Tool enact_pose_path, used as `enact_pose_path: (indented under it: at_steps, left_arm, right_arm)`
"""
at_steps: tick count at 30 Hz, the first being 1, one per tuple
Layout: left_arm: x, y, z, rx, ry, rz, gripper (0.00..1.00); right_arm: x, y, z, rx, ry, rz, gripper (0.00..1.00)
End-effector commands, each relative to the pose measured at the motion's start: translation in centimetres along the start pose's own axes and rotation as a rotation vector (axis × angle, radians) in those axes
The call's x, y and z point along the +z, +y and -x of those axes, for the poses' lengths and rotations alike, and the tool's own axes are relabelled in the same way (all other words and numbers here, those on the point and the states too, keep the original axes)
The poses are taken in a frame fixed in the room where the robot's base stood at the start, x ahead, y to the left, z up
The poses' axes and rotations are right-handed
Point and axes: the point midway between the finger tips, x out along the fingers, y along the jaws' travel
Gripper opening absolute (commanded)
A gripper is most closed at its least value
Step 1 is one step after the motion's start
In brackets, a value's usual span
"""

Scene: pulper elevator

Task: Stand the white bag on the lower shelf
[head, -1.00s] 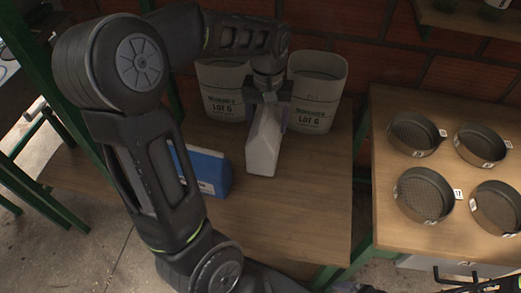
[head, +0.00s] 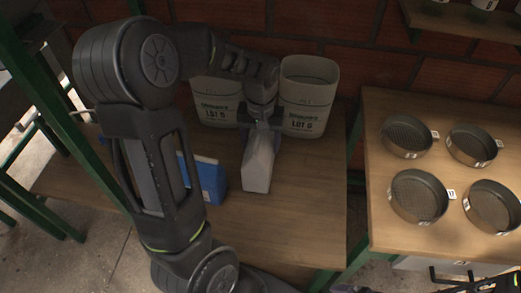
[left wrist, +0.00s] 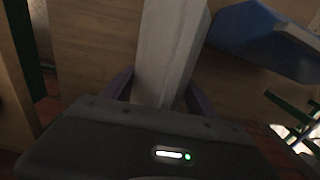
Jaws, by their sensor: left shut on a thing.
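The white bag (head: 259,164) is upright on or just above the wooden shelf (head: 290,215), in front of the two lot buckets; whether its base touches the wood I cannot tell. My left gripper (head: 262,127) is shut on the top of the bag from behind and above. In the left wrist view the bag (left wrist: 170,45) runs up from between the two fingers (left wrist: 158,90). A blue bag (head: 208,180) stands just left of the white bag, partly hidden by my left arm. My right gripper does not clearly show.
A second table (head: 450,225) at right holds several round sieves (head: 418,195). The shelf is clear front and right of the bag.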

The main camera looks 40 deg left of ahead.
Motion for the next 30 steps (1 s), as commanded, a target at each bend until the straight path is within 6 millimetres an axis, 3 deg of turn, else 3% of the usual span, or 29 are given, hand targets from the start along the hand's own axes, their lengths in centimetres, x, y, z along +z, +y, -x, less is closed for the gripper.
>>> enact_pose_path:
  at_steps: [12,23,24,30]
  left_arm:
    - [0.0,0.0,-3.6,-0.001,0.0,0.0,0.0]
    - [0.0,0.0,-4.0,0.0,0.002,0.0,0.0]
    - [0.0,0.0,-4.1,0.0,0.0,0.0,0.69]
    - [0.0,0.0,-4.0,0.0,0.0,0.0,0.85]
  right_arm:
    - [0.0,-0.1,0.2,0.0,0.0,0.0,0.94]
    - [0.0,0.0,-0.1,0.0,0.0,0.0,0.94]
    - [0.0,0.0,-0.1,0.0,0.0,0.0,0.94]
    - [0.0,0.0,0.0,0.0,0.0,0.0,0.94]
